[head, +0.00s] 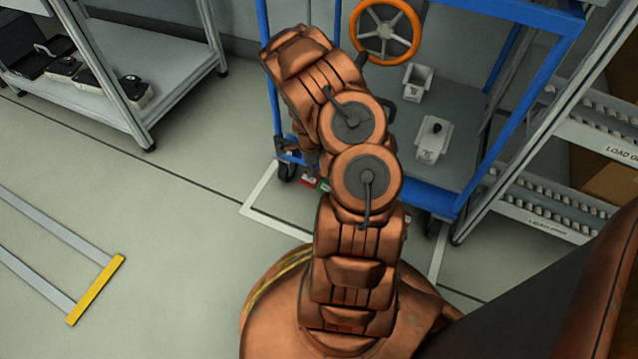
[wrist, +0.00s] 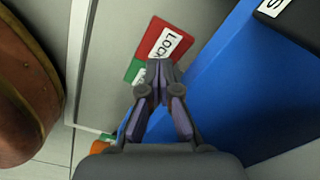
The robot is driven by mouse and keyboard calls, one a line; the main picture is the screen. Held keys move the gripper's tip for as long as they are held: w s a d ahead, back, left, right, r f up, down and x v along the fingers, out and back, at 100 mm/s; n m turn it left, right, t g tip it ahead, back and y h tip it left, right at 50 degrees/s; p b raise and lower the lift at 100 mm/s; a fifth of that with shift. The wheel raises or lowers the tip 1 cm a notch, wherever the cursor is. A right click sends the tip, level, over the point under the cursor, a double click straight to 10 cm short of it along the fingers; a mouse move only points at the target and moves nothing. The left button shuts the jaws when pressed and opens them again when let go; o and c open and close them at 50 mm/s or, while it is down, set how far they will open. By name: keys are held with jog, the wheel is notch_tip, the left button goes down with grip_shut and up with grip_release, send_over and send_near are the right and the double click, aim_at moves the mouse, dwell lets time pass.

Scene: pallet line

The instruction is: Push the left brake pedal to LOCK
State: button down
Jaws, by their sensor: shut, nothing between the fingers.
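A red and green plate (wrist: 160,52) with the word LOCK on its red part is at the top middle of the wrist view, beside a blue frame bar. A bit of it also shows in the head view (head: 310,183) at the blue cart's lower left corner. My gripper (wrist: 160,72) is shut and empty, its fingertips over the lower edge of the plate. I cannot tell whether they touch it. In the head view my arm hides the gripper.
The blue cart (head: 268,90) carries an orange handwheel (head: 386,30) and light grey parts. Its caster (head: 288,171) stands near a white floor outline. A roller rack (head: 550,195) is on the right, a grey shelf (head: 130,90) at upper left. Floor at left is mostly clear.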

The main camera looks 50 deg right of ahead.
aim_at(312, 180)
jog(key=shift+f+b, duration=0.75)
jog(key=shift+f, duration=1.15)
dwell(1.3)
jog(key=shift+r, duration=0.1)
jog(key=shift+r+p, duration=1.3)
jog(key=shift+r, duration=2.1)
jog(key=shift+r, duration=0.1)
jog(key=s+a+r+n+p, duration=0.1)
jog(key=a+r+n+p, duration=0.5)
jog(key=r, duration=0.8)
jog(key=a+r+n+p, duration=0.1)
jog(key=a+r+p, duration=0.5)
jog(key=r, duration=0.8)
jog(key=s+a+r+n+p, duration=0.1)
jog(key=a+r+n+p, duration=0.3)
jog(key=r+p, duration=0.75)
jog(key=s+a+r+n+p, duration=0.5)
jog(key=s+r+p, duration=0.1)
jog(key=r, duration=0.6)
jog(key=s+a+r+n+g+p, duration=0.1)
jog(key=s+a+r+n+p, duration=0.4)
jog(key=r, duration=0.8)
jog(key=s+a+r+n+p, duration=0.5)
jog(key=s+r, duration=0.5)
jog(key=r, duration=0.3)
jog(key=shift+s+a+n+g+p, duration=0.35)
jog(key=shift+a+p, duration=0.45)
jog(key=shift+p, duration=0.3)
